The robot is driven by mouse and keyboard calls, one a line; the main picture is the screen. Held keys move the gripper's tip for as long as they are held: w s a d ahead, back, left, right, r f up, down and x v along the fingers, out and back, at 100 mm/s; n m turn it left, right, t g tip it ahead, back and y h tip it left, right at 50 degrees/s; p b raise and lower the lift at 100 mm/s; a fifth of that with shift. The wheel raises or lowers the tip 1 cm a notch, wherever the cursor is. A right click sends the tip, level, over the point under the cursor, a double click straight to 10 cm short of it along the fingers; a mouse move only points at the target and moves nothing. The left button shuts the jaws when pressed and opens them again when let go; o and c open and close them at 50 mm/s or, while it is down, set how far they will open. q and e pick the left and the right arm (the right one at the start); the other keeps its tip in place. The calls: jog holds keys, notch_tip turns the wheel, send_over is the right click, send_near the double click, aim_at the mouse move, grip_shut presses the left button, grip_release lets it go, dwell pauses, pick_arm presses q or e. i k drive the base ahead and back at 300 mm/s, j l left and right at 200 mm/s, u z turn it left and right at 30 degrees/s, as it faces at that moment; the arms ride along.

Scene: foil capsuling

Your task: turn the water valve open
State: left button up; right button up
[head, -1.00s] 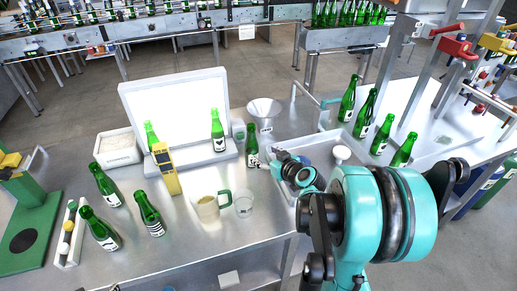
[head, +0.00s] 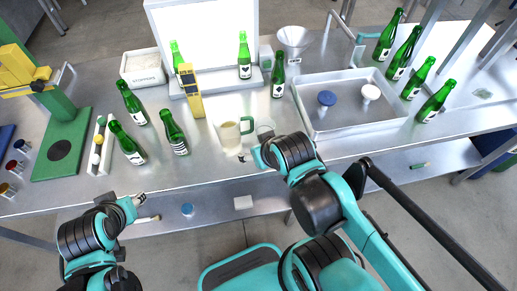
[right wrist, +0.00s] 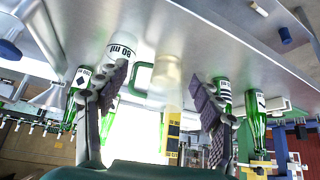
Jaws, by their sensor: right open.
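A metal tap pipe with a teal part (head: 345,28) stands at the back edge of the sink tray (head: 350,122) in the head view. I take this to be the water valve; its handle is too small to read. My right gripper (head: 243,157) is at the table's front edge, in front of the cream mug (head: 229,137), well left of and nearer than the tap. In the right wrist view its fingers (right wrist: 160,78) are spread and empty, with the mug beyond them. My left gripper (head: 138,202) is low at the left, in front of the table, its jaws unclear.
A blue stopper (head: 326,98) and a white stopper (head: 370,92) stand in the sink tray. A funnel (head: 295,40) and a green bottle (head: 278,75) stand left of it. Several green bottles stand right. A clear glass (head: 266,128) is beside the mug.

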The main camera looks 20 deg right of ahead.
aim_at(361, 36)
jog(key=z, duration=1.7)
